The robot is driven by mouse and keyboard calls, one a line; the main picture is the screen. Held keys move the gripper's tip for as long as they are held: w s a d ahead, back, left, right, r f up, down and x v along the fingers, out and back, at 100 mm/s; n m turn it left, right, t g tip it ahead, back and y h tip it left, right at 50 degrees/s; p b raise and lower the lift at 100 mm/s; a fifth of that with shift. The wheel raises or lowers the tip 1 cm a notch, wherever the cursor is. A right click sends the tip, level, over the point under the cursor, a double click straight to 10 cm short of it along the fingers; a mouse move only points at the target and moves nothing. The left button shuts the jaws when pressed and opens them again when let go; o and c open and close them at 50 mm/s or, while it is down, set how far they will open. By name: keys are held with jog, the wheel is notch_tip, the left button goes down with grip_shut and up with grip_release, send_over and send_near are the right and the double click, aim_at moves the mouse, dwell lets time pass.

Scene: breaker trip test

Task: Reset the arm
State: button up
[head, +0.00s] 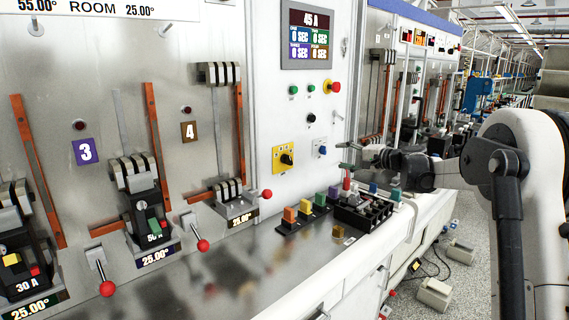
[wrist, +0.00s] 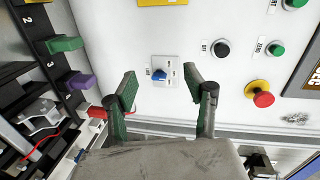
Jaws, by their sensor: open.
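My arm reaches in from the right in the head view, and my gripper (head: 349,156) is in front of the test panel, above the black connector block (head: 362,212). In the wrist view my gripper (wrist: 161,80) has its two green-padded fingers spread apart with nothing between them. A small blue rotary switch (wrist: 159,75) on a white plate shows beyond the gap between the fingertips. It also shows on the panel in the head view (head: 321,149), left of my gripper. I see no contact with the panel.
Orange, yellow, green and purple plugs (head: 305,208) stand on the bench by the block. A red push button (wrist: 262,94) sits right of my fingers, with black and green buttons above. Breakers and red-knobbed levers (head: 203,245) line the left bays. The bench front is clear.

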jog(key=s+a+r+n+g+h, duration=0.15)
jog(key=s+a, duration=0.25)
jog(key=s, duration=0.9)
jog(key=s+a+n+g+h, duration=0.2)
jog(key=s+a+n+h, duration=0.15)
jog(key=s, duration=1.05)
jog(key=s+d+f+n+h, duration=0.1)
jog(key=s+f, duration=0.3)
jog(key=s, duration=0.5)
jog(key=s+d+f+n+h, duration=0.1)
jog(key=s+f+h, duration=0.2)
jog(key=s, duration=0.7)
jog(key=s+d+f+n+g+h, duration=0.1)
jog(key=s+d+f, duration=0.1)
jog(key=s+f, duration=0.4)
jog(key=s, duration=0.4)
jog(key=shift+h, duration=0.4)
jog(key=shift+d, duration=0.1)
